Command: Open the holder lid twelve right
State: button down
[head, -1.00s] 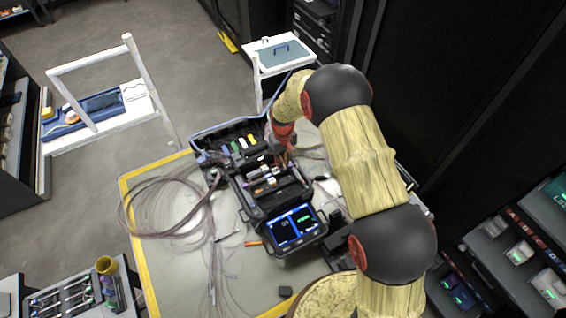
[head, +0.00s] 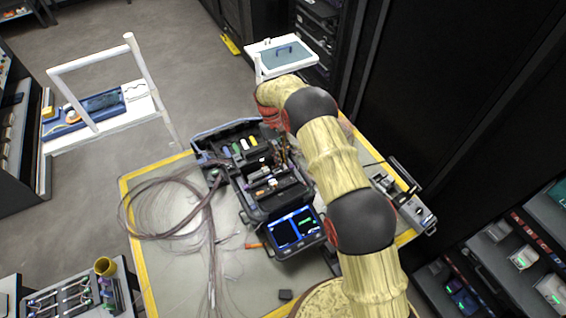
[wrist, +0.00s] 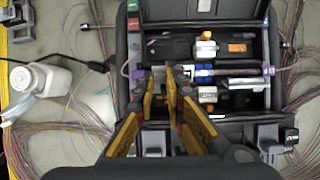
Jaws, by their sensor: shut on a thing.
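The splicer (head: 274,203) stands open on the table, its lit screen (head: 292,228) facing the front. In the wrist view its dark bed (wrist: 238,104) holds two white-and-orange blocks (wrist: 207,48), one above the other, with a pale bar between them. My gripper (wrist: 164,76), with yellow fingers, is over the left part of this bed. Its fingertips are close together, nearly parallel. The holder lid between them is too small and covered to make out, so its angle cannot be told.
Loose fibre cables (head: 165,208) lie in coils left of the splicer. A white bottle (wrist: 40,79) stands left of the bed. A silver device (head: 412,208) sits at the table's right edge. The front of the yellow-edged table is mostly clear.

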jog(key=shift+w+g, duration=0.1)
jog(key=shift+g, duration=0.3)
jog(key=c, duration=1.8)
grip_release()
jog(key=shift+c, duration=0.2)
jog(key=shift+a, duration=0.1)
jog(key=v, duration=1.2)
